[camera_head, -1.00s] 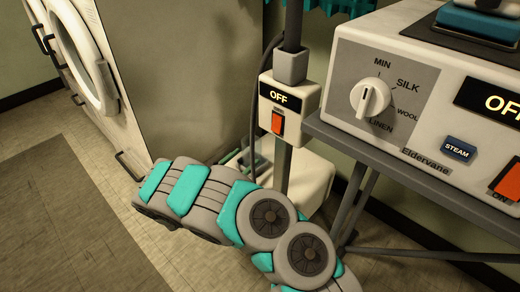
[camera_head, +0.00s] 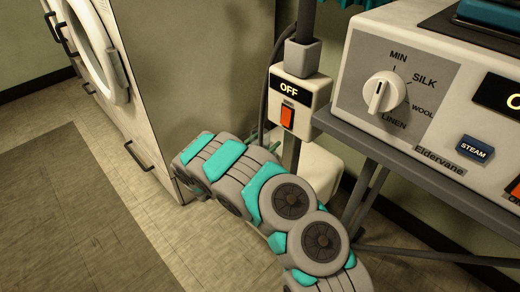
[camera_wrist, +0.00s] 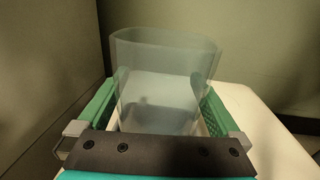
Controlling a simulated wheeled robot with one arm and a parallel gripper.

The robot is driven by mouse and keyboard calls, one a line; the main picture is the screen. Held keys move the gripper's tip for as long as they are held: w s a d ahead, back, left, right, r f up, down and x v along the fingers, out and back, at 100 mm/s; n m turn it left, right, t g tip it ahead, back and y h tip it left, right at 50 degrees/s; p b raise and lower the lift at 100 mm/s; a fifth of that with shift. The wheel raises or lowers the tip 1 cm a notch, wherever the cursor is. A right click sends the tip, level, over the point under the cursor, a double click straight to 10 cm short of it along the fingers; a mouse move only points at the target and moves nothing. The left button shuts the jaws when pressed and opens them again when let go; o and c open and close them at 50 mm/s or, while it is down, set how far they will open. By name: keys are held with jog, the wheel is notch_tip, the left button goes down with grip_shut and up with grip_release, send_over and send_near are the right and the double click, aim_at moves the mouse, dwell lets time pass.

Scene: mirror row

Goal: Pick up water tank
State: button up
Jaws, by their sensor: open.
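The water tank (camera_wrist: 165,58) is a clear, see-through container with a rounded rim. It stands upright on a white base (camera_wrist: 262,125) in the wrist view. My gripper (camera_wrist: 158,88) is open, with one green finger on the left of the tank and one on the right. Its lower part is between the fingers; I cannot tell whether either finger touches it. In the head view the white base (camera_head: 320,172) shows in part behind my arm.
A post with a switch box reading OFF (camera_head: 300,100) rises beside the base. An ironing unit with a dial (camera_head: 385,92) stands on a dark-framed stand at right. A large cabinet side (camera_head: 195,70) and a washing machine (camera_head: 85,45) are at left. Floor (camera_head: 75,230) is open at lower left.

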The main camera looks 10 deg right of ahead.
jog(key=c, duration=1.2)
jog(key=shift+c, duration=0.2)
jog(key=shift+r, duration=0.15)
